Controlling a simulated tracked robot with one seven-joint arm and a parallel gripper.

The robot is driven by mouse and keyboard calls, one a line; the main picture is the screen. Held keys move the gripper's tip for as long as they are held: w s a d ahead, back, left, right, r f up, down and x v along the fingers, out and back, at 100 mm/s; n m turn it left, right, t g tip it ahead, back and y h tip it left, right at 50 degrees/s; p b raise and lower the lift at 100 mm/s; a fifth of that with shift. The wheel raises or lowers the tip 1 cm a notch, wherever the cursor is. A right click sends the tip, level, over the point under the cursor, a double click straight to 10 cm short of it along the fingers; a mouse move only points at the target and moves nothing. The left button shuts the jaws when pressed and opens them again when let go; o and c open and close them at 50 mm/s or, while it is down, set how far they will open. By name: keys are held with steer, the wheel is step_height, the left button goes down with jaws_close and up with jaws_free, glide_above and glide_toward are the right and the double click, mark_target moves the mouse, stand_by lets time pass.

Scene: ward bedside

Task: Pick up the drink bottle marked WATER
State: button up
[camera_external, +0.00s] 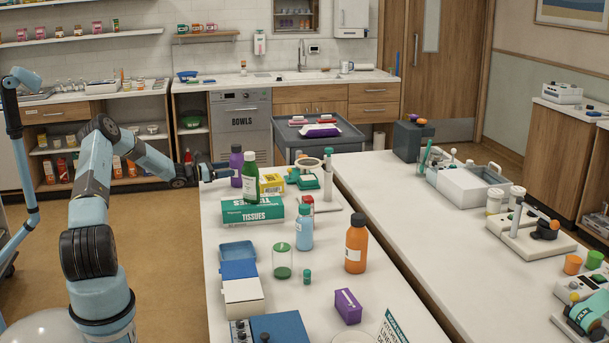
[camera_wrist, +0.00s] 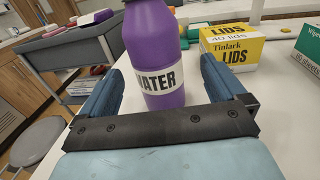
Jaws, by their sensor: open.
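The purple drink bottle (camera_wrist: 157,45) stands upright on the white table, with a white label showing "WATER" in the wrist view. It also shows at the table's far left in the external view (camera_external: 236,168). My gripper (camera_wrist: 165,85) is open, with one blue finger on each side of the bottle's lower part. In the external view my gripper (camera_external: 218,172) reaches the bottle from the left. I cannot tell whether either finger touches the bottle. The bottle's cap is cut off at the top of the wrist view.
A blue bottle (camera_external: 304,229) and an orange bottle (camera_external: 356,244) stand nearer. A grey cart (camera_external: 345,135) is beyond the table.

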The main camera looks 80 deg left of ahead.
mark_target(241, 167)
steer(key=shift+w+a+f, duration=0.1)
steer(key=shift+w+a, duration=0.15)
steer(key=shift+w, duration=0.95)
steer(key=shift+w+a, duration=0.3)
steer(key=shift+w, duration=0.85)
steer(key=shift+w+a+f, duration=0.1)
steer(key=shift+w+a, duration=0.15)
steer(key=shift+w, duration=0.95)
steer(key=shift+r, duration=0.1)
steer(key=c, duration=1.2)
steer(key=shift+c, duration=0.2)
